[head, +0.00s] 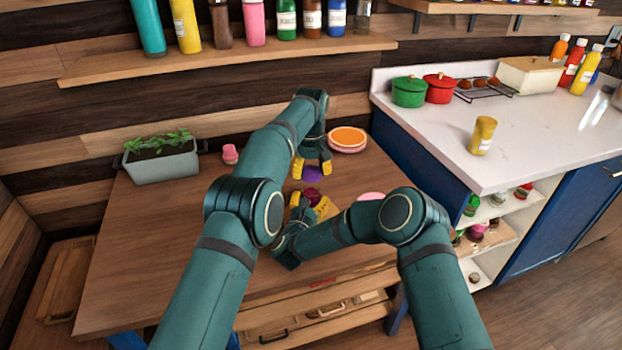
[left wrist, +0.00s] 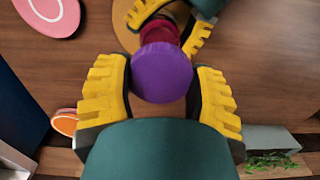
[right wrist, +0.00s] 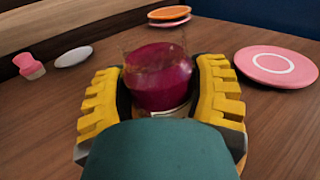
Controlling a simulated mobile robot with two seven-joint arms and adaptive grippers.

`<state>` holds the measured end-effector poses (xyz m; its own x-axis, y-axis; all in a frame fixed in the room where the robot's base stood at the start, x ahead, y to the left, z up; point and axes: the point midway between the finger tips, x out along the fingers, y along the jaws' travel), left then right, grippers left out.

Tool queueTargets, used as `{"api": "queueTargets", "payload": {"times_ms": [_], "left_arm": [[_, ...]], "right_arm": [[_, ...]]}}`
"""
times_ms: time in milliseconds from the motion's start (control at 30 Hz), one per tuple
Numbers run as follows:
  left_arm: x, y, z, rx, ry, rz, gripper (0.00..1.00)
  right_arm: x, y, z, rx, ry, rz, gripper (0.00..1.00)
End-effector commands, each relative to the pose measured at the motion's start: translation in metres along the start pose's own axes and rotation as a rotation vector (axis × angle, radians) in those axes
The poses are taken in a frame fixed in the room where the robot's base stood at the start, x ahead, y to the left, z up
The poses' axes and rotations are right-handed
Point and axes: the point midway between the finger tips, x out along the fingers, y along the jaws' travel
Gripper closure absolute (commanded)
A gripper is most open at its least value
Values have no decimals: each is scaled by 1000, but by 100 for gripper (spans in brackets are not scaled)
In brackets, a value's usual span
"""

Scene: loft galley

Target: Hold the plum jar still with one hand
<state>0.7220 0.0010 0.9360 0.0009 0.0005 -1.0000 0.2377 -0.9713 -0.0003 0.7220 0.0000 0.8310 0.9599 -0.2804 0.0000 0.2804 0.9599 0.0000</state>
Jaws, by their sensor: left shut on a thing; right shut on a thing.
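The plum jar (right wrist: 158,80) is clear glass with dark plum contents, upright, with no lid on its rim in the right wrist view. My right gripper (head: 308,204) is shut around its sides; its yellow fingers flank the jar in the right wrist view (right wrist: 160,90). A round purple lid (left wrist: 161,72) is between the fingers of my left gripper (left wrist: 163,85). In the head view my left gripper (head: 312,168) holds the lid (head: 312,174) above and apart from the jar (head: 312,194). The lid hides part of the jar in the left wrist view.
A tan round board (left wrist: 124,22) shows under the jar. A pink plate (right wrist: 277,66) with a white ring lies nearby. An orange-topped plate stack (head: 347,138), a small pink item (head: 230,153) and a planter (head: 162,160) stand farther back. The table's left side is clear.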

Motion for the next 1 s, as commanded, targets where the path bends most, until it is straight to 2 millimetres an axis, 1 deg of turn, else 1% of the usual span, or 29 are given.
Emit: {"api": "queueTargets", "payload": {"times_ms": [67,267,300,367,400,667,767,867,967,1000], "left_arm": [[-4,0,0,0,0,0,86],[-4,0,0,0,-1,0,86],[-4,0,0,0,-1,0,86],[-4,0,0,0,-1,0,86],[-4,0,0,0,-1,0,86],[-4,0,0,0,-1,0,86],[-4,0,0,0,-1,0,86],[-4,0,0,0,0,0,86],[-4,0,0,0,0,0,86],[-4,0,0,0,-1,0,86]], "right_arm": [[0,0,0,0,0,0,100],[0,0,0,0,0,0,100],[0,0,0,0,0,0,29],[0,0,0,0,0,0,8],[0,0,0,0,0,0,1],[0,0,0,0,0,0,1],[-3,0,0,0,1,1,1],[-13,1,0,0,2,2,1],[-30,1,0,-1,3,3,1],[-38,1,-1,-1,3,3,1]]}}
